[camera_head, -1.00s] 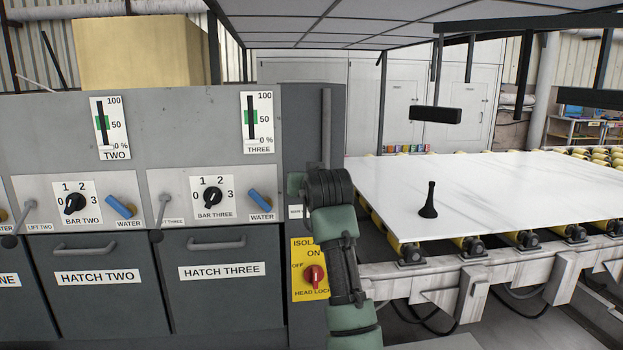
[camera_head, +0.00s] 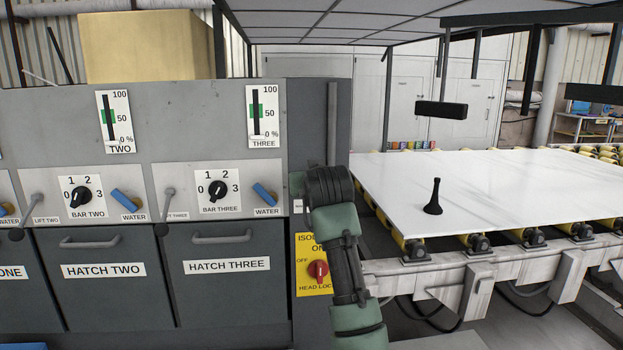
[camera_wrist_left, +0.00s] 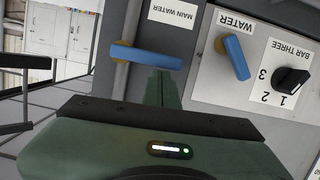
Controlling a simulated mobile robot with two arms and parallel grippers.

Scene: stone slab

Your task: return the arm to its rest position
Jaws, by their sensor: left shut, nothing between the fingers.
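My left arm rises from the lower middle of the head view. Its left gripper (camera_head: 296,184) is at the right end of the grey control panel (camera_head: 220,120), by the partly covered MAIN WATER label. In the left wrist view the green fingers (camera_wrist_left: 163,84) are together and empty. Their tips are just beside the blue MAIN WATER lever (camera_wrist_left: 146,57); I cannot tell whether they touch it. That lever is hidden behind my arm in the head view. My right gripper is not in view.
The yellow isolator plate with a red knob (camera_head: 318,269) is just left of my forearm. A white slab (camera_head: 500,185) with a black upright object (camera_head: 434,198) lies on rollers to the right. Blue WATER levers (camera_head: 265,194) and bar knobs line the panel.

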